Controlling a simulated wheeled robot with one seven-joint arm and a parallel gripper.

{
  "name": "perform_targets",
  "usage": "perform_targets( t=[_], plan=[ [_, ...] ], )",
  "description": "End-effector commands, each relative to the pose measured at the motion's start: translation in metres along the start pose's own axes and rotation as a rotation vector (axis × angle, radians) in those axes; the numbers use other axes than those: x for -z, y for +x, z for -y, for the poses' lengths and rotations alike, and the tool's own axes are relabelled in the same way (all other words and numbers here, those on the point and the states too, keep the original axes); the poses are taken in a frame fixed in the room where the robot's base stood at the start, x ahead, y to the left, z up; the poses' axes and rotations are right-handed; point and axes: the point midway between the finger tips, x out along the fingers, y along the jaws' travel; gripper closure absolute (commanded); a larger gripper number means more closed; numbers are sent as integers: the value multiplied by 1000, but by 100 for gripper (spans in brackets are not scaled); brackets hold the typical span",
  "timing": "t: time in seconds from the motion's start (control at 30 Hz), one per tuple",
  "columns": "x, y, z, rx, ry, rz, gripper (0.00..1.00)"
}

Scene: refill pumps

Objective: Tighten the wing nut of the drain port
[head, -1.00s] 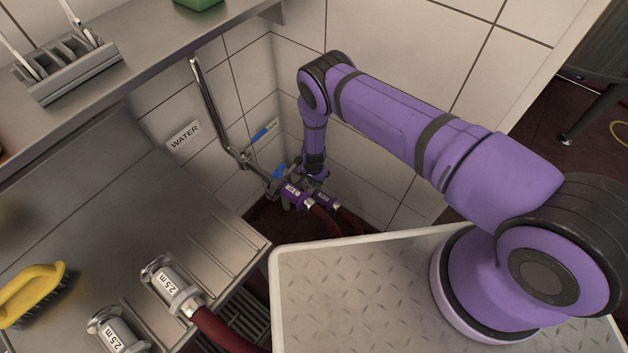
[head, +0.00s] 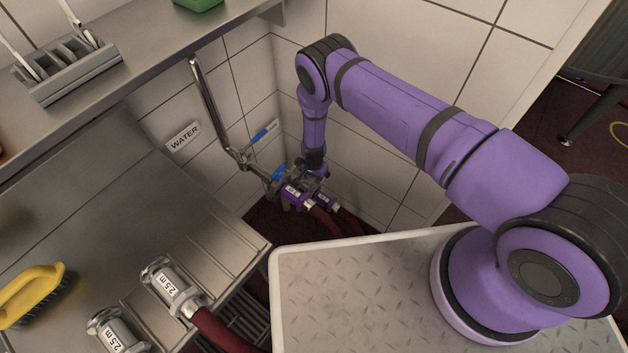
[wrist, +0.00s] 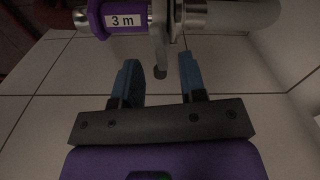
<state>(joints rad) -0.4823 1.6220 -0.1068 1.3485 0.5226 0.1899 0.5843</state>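In the wrist view my gripper (wrist: 159,62) is open, with its two blue fingers apart. A grey metal piece that looks like the wing nut (wrist: 159,30) sits on the joint between a purple coupling (wrist: 125,20) labelled "3 m" and a metal fitting (wrist: 194,14). Its lower wing reaches down between the fingertips, apart from both fingers as far as I can see. In the head view my gripper (head: 312,178) is low by the wall, at the purple couplings (head: 292,195). The nut is too small to make out there, and no drain port label is readable.
A steel pipe (head: 213,110) with blue-handled valves (head: 263,131) runs down the tiled wall by a "WATER" sign (head: 183,136). Dark red hoses (head: 325,222) leave the couplings. A steel counter (head: 70,200) with "2.5 m" couplings (head: 172,287) stands left.

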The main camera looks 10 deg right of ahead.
Motion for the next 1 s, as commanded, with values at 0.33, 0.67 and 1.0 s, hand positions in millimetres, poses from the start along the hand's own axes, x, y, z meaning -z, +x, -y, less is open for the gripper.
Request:
perform_targets(
  t=[0.33, 0.67, 1.0],
  plan=[
    [0, -39, 0, 0, 0, 0, 62],
    [0, -42, 0, 0, 0, 0, 62],
    [0, -42, 0, 0, 0, 0, 62]
  ],
)
